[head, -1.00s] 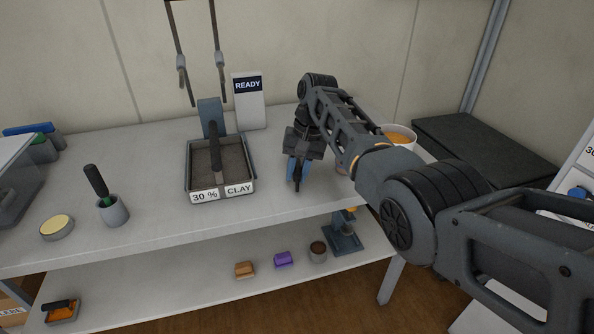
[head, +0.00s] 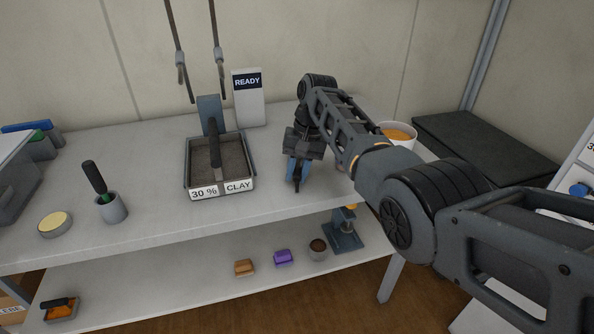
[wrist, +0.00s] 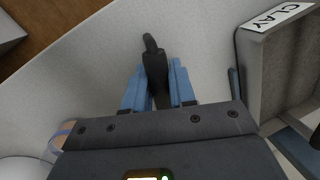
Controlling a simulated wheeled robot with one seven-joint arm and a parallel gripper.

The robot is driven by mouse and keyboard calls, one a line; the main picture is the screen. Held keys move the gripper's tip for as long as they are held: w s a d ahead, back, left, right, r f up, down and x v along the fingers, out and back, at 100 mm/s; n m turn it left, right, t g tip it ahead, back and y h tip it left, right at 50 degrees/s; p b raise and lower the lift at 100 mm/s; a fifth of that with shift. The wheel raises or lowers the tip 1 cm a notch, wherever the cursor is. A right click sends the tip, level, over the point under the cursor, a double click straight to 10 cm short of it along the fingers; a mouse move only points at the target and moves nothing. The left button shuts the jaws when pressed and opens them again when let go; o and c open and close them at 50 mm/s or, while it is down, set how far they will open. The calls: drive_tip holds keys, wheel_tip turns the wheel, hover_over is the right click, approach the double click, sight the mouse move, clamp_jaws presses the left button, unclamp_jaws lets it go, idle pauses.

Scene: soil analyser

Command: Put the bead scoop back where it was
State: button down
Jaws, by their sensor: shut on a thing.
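My gripper (head: 297,178) is low over the right part of the upper table, to the right of the soil tray. Its blue fingers (wrist: 158,90) are shut on a dark handle, which I take to be the bead scoop (wrist: 152,55). The handle's rounded end points away from the wrist camera. The scoop's other end is hidden by the gripper, so I cannot tell whether it touches anything. A white bowl with orange contents (head: 398,133) stands behind my forearm, partly hidden.
The grey soil tray (head: 220,196), labelled 30 % CLAY, is close on the left. A READY sign (head: 249,100) stands behind it. A cup with a black-handled tool (head: 112,210) and a yellow-topped tin (head: 55,224) stand farther left. A dark slab (head: 485,145) lies at right.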

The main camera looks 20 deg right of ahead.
drive_tip(key=shift+f, duration=0.1)
drive_tip(key=c, duration=0.8)
unclamp_jaws()
drive_tip(key=shift+c, duration=0.2)
